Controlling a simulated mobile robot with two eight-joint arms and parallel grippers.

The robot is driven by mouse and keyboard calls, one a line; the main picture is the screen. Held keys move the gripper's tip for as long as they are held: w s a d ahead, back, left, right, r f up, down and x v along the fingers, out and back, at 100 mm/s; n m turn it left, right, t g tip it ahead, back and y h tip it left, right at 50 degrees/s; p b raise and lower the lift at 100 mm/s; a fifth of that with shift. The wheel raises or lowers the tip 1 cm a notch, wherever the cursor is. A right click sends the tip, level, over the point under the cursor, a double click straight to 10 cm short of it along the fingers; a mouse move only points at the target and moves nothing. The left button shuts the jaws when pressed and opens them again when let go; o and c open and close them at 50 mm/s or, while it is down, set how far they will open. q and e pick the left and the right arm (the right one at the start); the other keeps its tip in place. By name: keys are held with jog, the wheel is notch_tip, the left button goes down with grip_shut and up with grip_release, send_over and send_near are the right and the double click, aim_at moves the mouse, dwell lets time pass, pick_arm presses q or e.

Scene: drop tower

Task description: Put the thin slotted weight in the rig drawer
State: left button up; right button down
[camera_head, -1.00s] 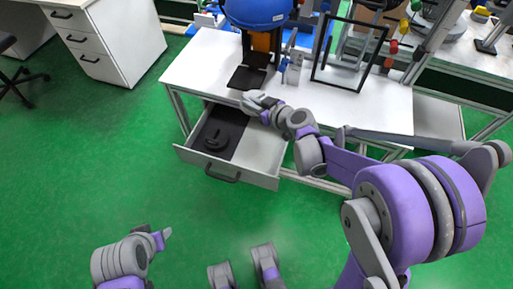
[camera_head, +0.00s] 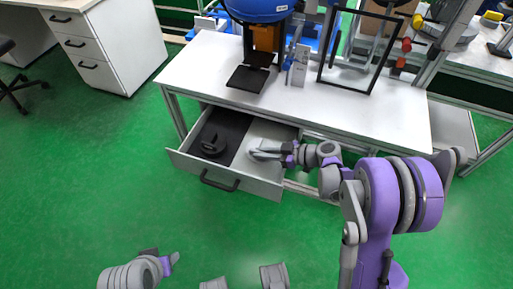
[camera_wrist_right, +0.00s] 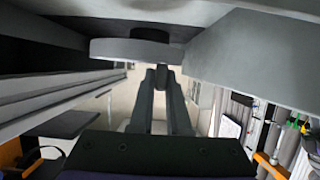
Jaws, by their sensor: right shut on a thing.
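The rig drawer (camera_head: 262,183) is pulled out under the white table. Its left part has a dark lining, and its right part is bare and pale. My right gripper (camera_head: 257,153) is over the bare right part. In the right wrist view, the gripper (camera_wrist_right: 160,72) is shut on a flat grey disc, the thin slotted weight (camera_wrist_right: 115,49), at its fingertips. In the head view the weight is too small to make out; whether it touches the drawer floor I cannot tell. My left gripper (camera_head: 168,262) is low at the left, away from the drawer, its jaws unclear.
A dark rounded object (camera_head: 212,144) lies on the drawer's lined left part. The table (camera_head: 205,65) above carries a blue-topped rig (camera_head: 262,10) and a black frame (camera_head: 372,55). A white drawer cabinet (camera_head: 105,45) stands at the left.

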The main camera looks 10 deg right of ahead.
aim_at(262, 169)
jog(key=shift+f+b, duration=0.9)
jog(key=shift+f, duration=2.2)
jog(key=c, duration=1.3)
grip_release()
jog(key=shift+f, duration=0.15)
jog(key=o, duration=0.4)
